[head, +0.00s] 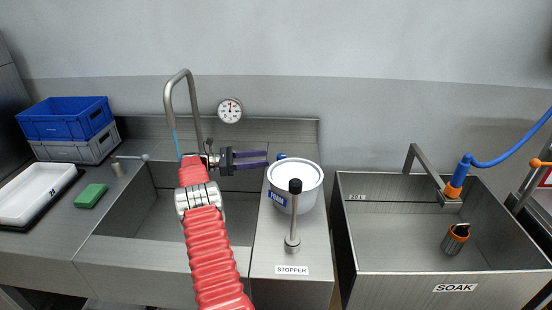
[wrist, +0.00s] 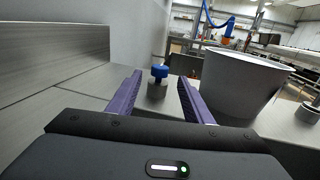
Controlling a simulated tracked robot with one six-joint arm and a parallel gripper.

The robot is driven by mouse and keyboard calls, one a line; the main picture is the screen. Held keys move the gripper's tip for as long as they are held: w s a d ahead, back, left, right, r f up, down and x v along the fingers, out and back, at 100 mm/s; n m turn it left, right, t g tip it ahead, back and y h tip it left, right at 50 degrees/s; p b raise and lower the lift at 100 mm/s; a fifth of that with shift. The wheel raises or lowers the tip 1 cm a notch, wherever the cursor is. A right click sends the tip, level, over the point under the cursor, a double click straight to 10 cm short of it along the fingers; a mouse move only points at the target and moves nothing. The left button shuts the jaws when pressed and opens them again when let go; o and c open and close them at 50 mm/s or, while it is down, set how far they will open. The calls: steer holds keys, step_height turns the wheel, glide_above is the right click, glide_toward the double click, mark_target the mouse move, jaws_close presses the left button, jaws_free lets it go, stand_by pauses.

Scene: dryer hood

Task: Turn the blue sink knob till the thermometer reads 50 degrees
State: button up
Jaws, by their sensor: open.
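The blue sink knob (wrist: 160,72) sits on a short metal post on the sink ledge. In the wrist view it stands upright ahead, between the lines of my two purple fingers and a little beyond their tips. In the head view only a bit of its blue top (head: 282,156) shows behind the white bucket. My gripper (head: 267,160) is open and empty, pointing right towards the knob, and it fills the lower wrist view (wrist: 160,88). The round thermometer (head: 230,111) hangs on the wall above the sink; its dial is too small to read.
The white bucket (head: 295,192) stands close to the knob's right in the wrist view. A black-topped stopper post (head: 293,220) stands in front of it. The tall faucet (head: 168,100) rises behind my arm. A soak basin (head: 400,262) is at right. A green sponge (head: 90,196) lies left.

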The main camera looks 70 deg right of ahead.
mark_target(278, 159)
steer(key=x, duration=0.6)
steer(key=shift+s, duration=0.2)
steer(key=c, duration=1.1)
steer(key=shift+o, duration=0.2)
steer(key=shift+s+a+n+t+h, duration=0.1)
steer(key=shift+n+t+h, duration=0.55)
steer(key=shift+h, duration=0.25)
steer(key=shift+s+a+n+t+h, duration=0.1)
steer(key=shift+n+t+h, duration=0.35)
steer(key=shift+n+h, duration=0.4)
steer(key=shift+h, duration=0.35)
steer(key=shift+s+a+n+t+h, duration=0.1)
steer(key=shift+a+n+t+h, duration=0.05)
steer(key=shift+n+t+h, duration=1.3)
steer(key=shift+t, duration=0.45)
